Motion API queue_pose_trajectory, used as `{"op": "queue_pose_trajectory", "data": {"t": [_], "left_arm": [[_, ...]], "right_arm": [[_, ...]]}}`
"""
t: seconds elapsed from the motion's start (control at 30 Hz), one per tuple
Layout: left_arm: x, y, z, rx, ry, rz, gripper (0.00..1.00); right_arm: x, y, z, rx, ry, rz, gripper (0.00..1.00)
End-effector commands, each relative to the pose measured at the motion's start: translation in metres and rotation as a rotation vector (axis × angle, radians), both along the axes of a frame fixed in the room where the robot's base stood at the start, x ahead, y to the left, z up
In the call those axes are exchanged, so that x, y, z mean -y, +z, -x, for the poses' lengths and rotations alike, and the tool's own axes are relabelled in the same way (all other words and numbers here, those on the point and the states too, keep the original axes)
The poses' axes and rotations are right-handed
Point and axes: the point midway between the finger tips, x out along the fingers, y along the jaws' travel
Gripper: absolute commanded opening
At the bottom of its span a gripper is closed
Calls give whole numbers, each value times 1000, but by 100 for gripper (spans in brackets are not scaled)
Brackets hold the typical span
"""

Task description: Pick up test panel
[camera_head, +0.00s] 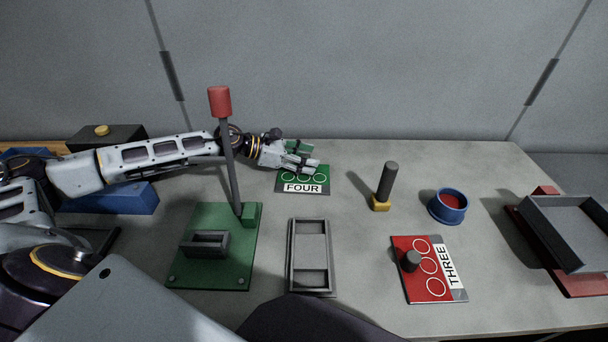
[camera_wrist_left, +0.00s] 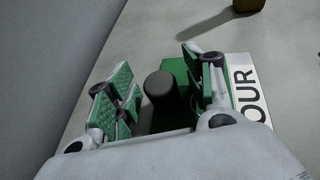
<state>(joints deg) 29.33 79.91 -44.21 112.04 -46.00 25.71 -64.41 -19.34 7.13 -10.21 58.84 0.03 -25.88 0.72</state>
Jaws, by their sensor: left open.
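A green panel (camera_head: 321,175) marked FOUR lies flat at the back middle of the table, partly covered by my left gripper (camera_head: 303,160). In the left wrist view the panel (camera_wrist_left: 176,72) has an upright dark round knob (camera_wrist_left: 160,86). My left gripper (camera_wrist_left: 158,92) is open, its green-padded fingers standing on either side of the knob, apart from it in the picture. Whether they touch it lower down is hidden. A red panel (camera_head: 424,284) marked THREE, with a dark knob (camera_head: 410,260), lies at the front right. My right gripper is not in view.
A green base (camera_head: 190,275) with a tall red-topped lever (camera_head: 220,102) stands in front of my left arm. A grey frame (camera_head: 325,282), a dark handle on a yellow foot (camera_head: 381,202), a blue bowl (camera_head: 435,212) and a grey tray (camera_head: 545,240) stand around.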

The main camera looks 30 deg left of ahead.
Motion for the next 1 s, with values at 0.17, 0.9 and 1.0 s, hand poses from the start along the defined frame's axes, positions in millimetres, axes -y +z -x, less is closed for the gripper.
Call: {"op": "queue_pose_trajectory", "data": {"t": [0.17,0.9,1.0], "left_arm": [[0,0,0,0,0,0,53],[0,1,0,1,0,0,0],[0,1,0,1,0,0,0]], "right_arm": [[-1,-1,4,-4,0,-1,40],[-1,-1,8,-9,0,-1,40],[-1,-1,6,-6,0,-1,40]]}}
